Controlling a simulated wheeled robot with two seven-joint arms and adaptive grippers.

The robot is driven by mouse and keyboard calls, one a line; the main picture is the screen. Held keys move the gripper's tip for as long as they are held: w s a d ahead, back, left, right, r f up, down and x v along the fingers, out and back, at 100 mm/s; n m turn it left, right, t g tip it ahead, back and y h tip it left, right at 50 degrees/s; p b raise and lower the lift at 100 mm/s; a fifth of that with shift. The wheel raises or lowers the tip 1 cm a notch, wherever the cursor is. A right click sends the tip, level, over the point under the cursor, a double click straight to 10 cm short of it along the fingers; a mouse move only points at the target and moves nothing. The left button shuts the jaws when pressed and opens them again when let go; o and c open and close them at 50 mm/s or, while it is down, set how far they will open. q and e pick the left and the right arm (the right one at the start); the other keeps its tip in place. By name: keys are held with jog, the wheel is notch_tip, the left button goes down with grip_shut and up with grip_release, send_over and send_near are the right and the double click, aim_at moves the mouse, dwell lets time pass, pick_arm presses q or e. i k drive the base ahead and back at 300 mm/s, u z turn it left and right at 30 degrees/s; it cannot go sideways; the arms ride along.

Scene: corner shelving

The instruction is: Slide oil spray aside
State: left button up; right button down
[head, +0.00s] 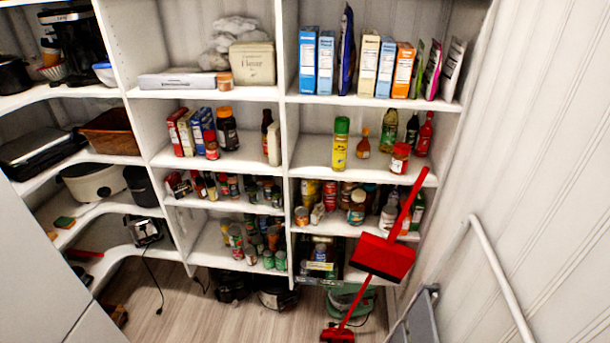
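A tall yellow spray can with a green cap (339,148), which looks like the oil spray, stands upright on the middle shelf of the right-hand bay. It is near the left part of that shelf, close to the front edge. A small orange-red bottle (363,143) stands a little to its right, with a gap between them. Neither of my grippers shows in the head view.
A red-lidded jar (400,158), a dark green bottle (412,128) and a red bottle (424,134) stand farther right. Shelf left of the can is clear. A red dustpan (384,256) stands before the lower right shelves. A white rail (500,280) lines the right wall.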

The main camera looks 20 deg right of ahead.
aim_at(341, 128)
jog(key=u, duration=0.35)
jog(key=i, duration=1.75)
jog(key=z, duration=0.95)
